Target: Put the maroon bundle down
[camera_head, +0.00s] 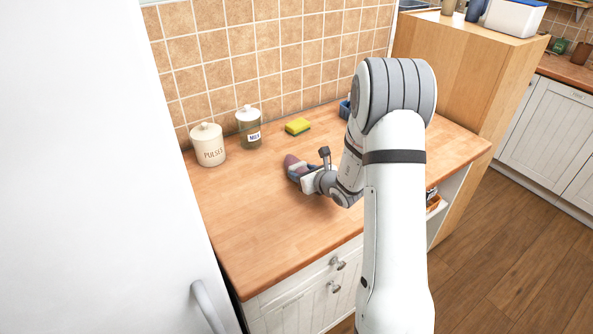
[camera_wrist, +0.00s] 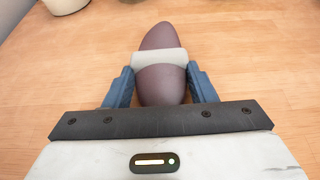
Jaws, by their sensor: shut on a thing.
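The maroon bundle (camera_wrist: 163,84) is a long rounded shape with a pale band around its middle. My gripper (camera_wrist: 161,86) is shut on it, with one blue finger on each side. In the head view the bundle (camera_head: 291,161) shows at the tip of my gripper (camera_head: 297,170), over the middle of the wooden counter (camera_head: 250,215). It is at or just above the counter top; I cannot tell if it touches. Its near end is partly hidden by the gripper body in the wrist view.
A cream PULSES jar (camera_head: 208,146) and a glass jar with a white lid (camera_head: 249,128) stand at the back left. A yellow sponge (camera_head: 298,126) lies by the tiled wall. A blue container (camera_head: 345,109) is partly behind my arm. The counter's front left is clear.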

